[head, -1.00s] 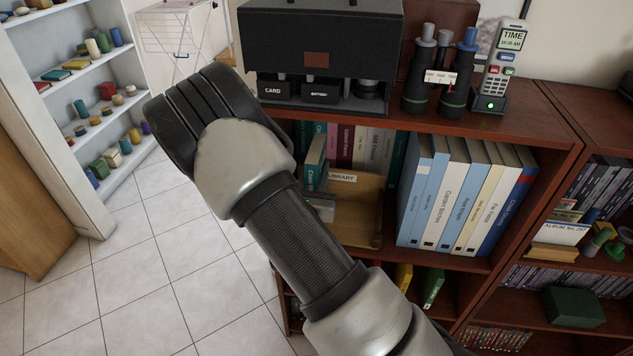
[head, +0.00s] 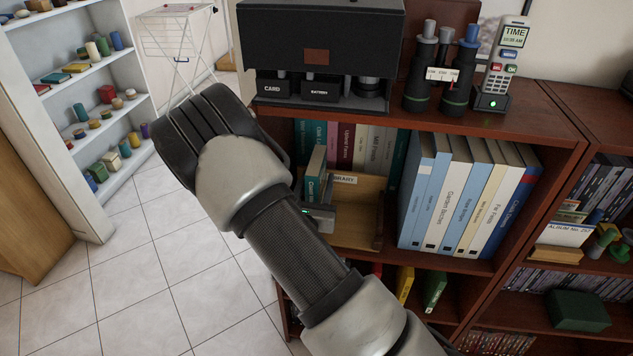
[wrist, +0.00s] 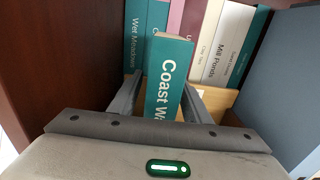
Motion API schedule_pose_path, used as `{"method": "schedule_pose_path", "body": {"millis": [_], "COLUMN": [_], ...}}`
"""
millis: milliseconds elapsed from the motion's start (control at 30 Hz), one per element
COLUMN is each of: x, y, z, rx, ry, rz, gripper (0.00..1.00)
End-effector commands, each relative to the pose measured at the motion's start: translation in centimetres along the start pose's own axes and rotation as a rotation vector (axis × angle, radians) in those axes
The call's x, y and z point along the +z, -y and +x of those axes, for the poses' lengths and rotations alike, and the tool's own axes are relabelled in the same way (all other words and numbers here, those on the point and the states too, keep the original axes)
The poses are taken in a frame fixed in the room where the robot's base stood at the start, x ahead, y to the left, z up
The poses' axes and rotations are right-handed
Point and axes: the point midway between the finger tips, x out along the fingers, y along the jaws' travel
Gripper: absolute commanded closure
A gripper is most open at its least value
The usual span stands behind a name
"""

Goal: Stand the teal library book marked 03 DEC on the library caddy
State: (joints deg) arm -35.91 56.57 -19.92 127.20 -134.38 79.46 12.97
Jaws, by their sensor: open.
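The teal book (head: 314,172), titled "Coast Wa…", stands upright at the left end of the wooden library caddy (head: 360,206) on the middle shelf. No 03 DEC mark can be read. In the wrist view the book (wrist: 168,82) rises between the two fingers of my gripper (wrist: 160,98), which are open with the book between them. The caddy shows as a strip of tan wood (wrist: 218,101) beyond the fingers. In the head view my gripper (head: 318,216) is partly hidden by my arm. The book's foot is hidden, so its contact with the caddy cannot be seen.
Several books stand behind the caddy, including "Wet Meadows" (wrist: 134,40) and "Mill Ponds" (wrist: 220,45). Blue and cream volumes (head: 455,190) stand to its right. The bookcase's side panel (wrist: 28,65) is close on the left.

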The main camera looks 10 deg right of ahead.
Motion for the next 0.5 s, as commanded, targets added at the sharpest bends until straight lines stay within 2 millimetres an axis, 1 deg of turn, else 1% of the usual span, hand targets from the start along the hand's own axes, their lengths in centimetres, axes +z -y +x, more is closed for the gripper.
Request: {"method": "schedule_pose_path", "body": {"millis": [67, 167, 267, 500], "x": [0.4, 0.3, 0.4, 0.4], "y": [0.0, -0.1, -0.1, -0.1], "z": [0.0, -0.9, -2.6, -7.9], "rx": [0.0, 0.002, 0.003, 0.004], "ry": [0.0, -0.001, -0.002, -0.003], "rz": [0.0, -0.001, -0.003, -0.003], "gripper": [0.56, 0.56, 0.56, 0.56]}}
